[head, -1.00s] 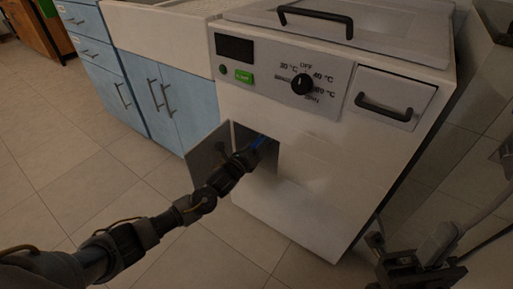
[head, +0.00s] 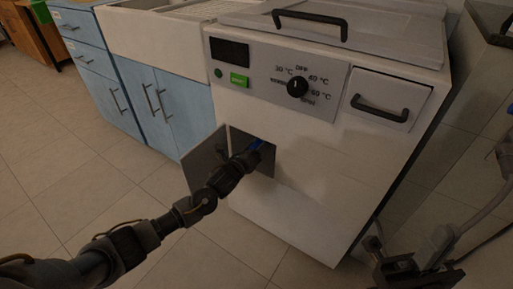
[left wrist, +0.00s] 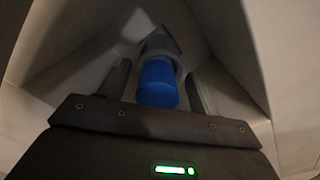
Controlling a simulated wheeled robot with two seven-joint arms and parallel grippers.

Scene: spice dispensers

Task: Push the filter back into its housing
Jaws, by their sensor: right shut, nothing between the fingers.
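The blue filter (head: 263,145) sits in the dark square housing opening (head: 238,139) low on the white washing machine's front. In the left wrist view the filter's blue end (left wrist: 158,86) points at me, with a grey round part behind it. My left gripper (head: 256,152) reaches into the opening. Its two fingers (left wrist: 158,76) stand open on either side of the blue end, with a small gap showing on each side. My right gripper (head: 385,262) is shut and empty, low at the right, away from the filter.
The small housing door (head: 204,166) hangs open on the left of the opening. The machine (head: 330,190) has a dial (head: 297,87) and a drawer handle (head: 379,109) above. Blue cabinets (head: 170,100) stand to the left. The tiled floor (head: 100,180) is clear.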

